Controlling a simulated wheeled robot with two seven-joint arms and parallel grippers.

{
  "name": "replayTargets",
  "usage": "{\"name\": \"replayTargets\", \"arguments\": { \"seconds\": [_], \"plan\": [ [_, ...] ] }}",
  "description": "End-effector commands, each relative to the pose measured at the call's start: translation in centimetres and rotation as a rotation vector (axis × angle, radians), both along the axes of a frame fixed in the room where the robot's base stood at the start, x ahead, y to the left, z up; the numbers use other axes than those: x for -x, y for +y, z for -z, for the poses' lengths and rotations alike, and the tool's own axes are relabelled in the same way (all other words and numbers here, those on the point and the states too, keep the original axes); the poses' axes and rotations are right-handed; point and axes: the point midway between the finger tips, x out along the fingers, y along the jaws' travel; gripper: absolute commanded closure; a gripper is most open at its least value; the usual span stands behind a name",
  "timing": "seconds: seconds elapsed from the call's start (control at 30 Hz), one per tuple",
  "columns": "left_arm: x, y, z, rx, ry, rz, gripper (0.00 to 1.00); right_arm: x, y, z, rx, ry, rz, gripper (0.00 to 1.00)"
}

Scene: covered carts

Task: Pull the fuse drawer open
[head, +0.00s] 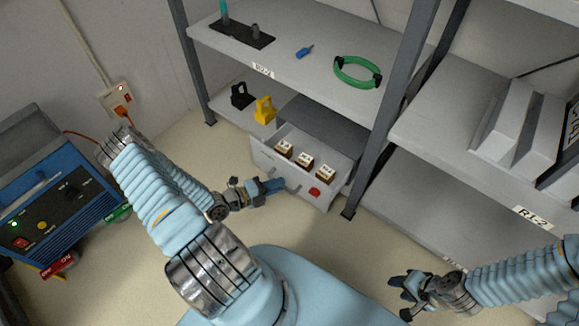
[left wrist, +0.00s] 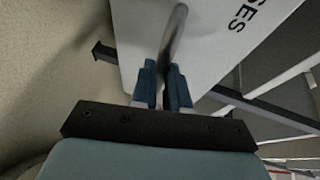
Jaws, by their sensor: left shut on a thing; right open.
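My left gripper (head: 274,186) is at the drawer front, shut on the bar handle (left wrist: 176,35). In the left wrist view both fingertips (left wrist: 163,88) are around the handle, and the front (left wrist: 215,40) shows part of a label ending in "SES". My right gripper (head: 399,297) is open and empty at the lower right.
A red square piece (head: 315,191) is on the drawer front. A dark rack post (head: 360,190) stands right of it. Black (head: 241,96) and yellow (head: 265,109) pieces sit beside the housing. A blue powered unit (head: 60,195) stands at left. The floor before the drawer is clear.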

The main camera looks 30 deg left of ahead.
Motion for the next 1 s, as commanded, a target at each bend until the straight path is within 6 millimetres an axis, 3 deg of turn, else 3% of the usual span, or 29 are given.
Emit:
{"name": "replayTargets", "arguments": {
  "seconds": [0.2, 0.5, 0.7, 1.0],
  "plan": [
    [5.6, 0.5, -0.1, 0.001, 0.001, -0.002, 1.00, 0.0, -0.1, -1.0, 0.002, -0.002, 0.002, 0.57],
    [10.9, 0.9, 0.0, 0.001, 0.000, -0.001, 1.00, 0.0, -0.2, -1.2, 0.004, -0.003, 0.002, 0.57],
    [12.5, 1.0, 0.0, 0.001, 0.000, -0.001, 1.00, 0.0, -0.2, -1.2, 0.004, -0.003, 0.002, 0.57],
    [12.9, 1.0, 0.0, 0.000, -0.001, -0.001, 1.00, 0.0, -0.2, -1.2, 0.004, -0.003, 0.002, 0.57]
  ]
}}
